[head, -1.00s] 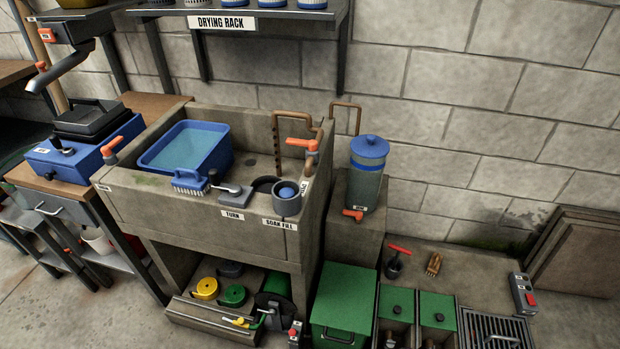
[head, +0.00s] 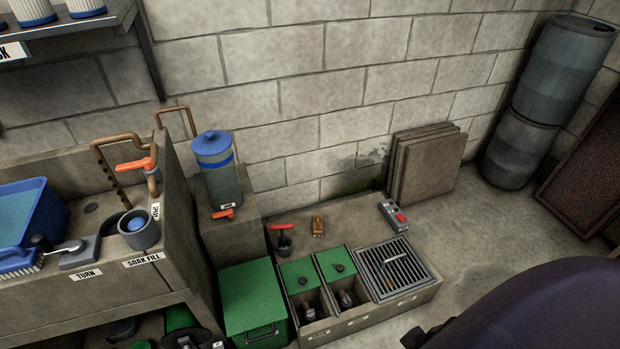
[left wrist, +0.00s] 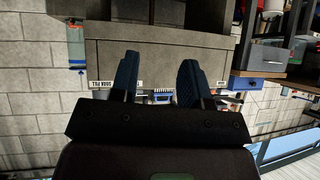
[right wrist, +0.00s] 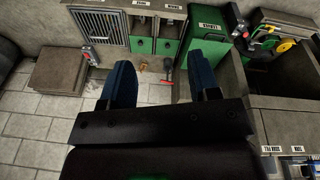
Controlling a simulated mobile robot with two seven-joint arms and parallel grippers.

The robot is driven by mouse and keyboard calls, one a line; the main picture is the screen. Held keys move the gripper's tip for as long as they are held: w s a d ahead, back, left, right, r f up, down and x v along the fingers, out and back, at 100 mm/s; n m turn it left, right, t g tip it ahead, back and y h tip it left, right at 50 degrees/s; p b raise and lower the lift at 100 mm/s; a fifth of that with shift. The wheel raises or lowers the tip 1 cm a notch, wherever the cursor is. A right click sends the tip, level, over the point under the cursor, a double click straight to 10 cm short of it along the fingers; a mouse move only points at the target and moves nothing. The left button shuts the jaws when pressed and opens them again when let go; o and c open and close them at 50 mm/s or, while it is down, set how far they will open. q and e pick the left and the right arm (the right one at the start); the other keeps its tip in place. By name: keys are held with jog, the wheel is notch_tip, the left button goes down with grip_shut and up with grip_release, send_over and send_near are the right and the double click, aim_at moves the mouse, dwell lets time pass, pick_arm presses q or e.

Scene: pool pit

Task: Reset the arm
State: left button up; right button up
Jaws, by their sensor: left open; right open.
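My left gripper (left wrist: 155,85) shows in the left wrist view with its two dark blue fingers apart and nothing between them. The concrete sink (left wrist: 200,55) lies beyond its fingertips, at a distance. My right gripper (right wrist: 162,80) shows in the right wrist view, also with fingers apart and empty. The red-handled tool (right wrist: 167,68) and the small brown brush (right wrist: 143,67) appear beyond its fingertips. Neither gripper shows in the head view, where a dark rounded shape fills the lower right corner.
The sink (head: 178,215) with its blue basin (head: 25,220) stands left. A blue-lidded canister (head: 217,165), a green box (head: 252,300) and a grated pit (head: 393,268) lie to its right. Stacked slabs (head: 425,165) and barrels (head: 550,95) stand behind. Floor near the barrels is clear.

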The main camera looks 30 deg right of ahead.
pick_arm(q)
notch_tip(320, 180, down, 6)
jog(key=m+b, duration=0.1)
jog(key=b, duration=0.8)
pick_arm(e)
jog(key=w+a+f+n+t+y, duration=0.1)
jog(key=w+a+f+n+t, duration=0.1)
jog(key=w+f+t, duration=0.8)
pick_arm(q)
notch_tip(320, 180, up, 11)
jog(key=n+p, duration=0.1)
jog(key=p, duration=1.4)
jog(key=shift+a+t, duration=0.2)
jog(key=shift+t, duration=0.1)
pick_arm(e)
notch_tip(320, 180, up, 10)
jog(key=d+m+g, duration=0.1)
jog(key=shift+s+d, duration=0.25)
jog(key=shift+s, duration=0.2)
pick_arm(q)
jog(key=shift+f, duration=0.2)
pick_arm(e)
jog(key=shift+f, duration=0.15)
